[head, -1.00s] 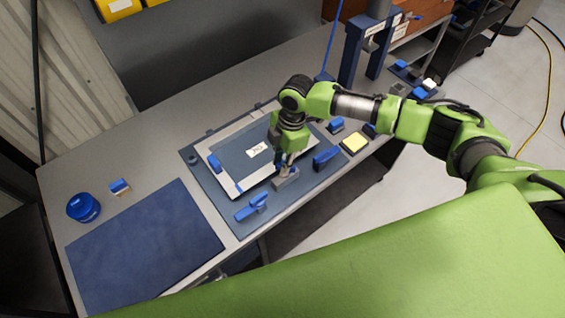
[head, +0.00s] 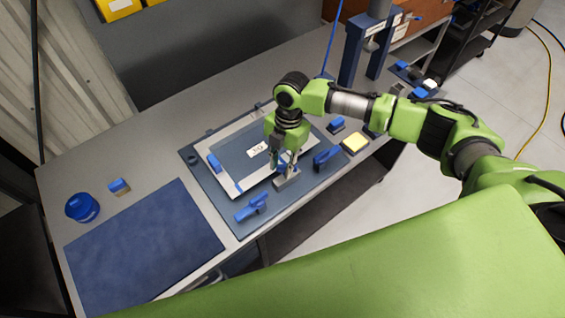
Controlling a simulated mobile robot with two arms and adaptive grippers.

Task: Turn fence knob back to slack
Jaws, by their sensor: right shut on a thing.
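My right gripper (head: 285,170) points down at the near right edge of the framed fixture on the bench. It is shut on the fence knob, a small blue part that shows only in slivers between the fingers. Under the fingers is a grey block (head: 289,181), the fence, at the fixture's edge. The fixture is a blue base plate (head: 222,203) with a light frame (head: 232,187) around a dark blue panel with a white label (head: 257,150). The knob's turn angle is hidden by the fingers. My left gripper is out of view.
A blue mat (head: 145,245), a blue tub (head: 82,207) and a small blue-topped block (head: 119,187) occupy the left bench. A blue press stand (head: 352,52) rises behind.

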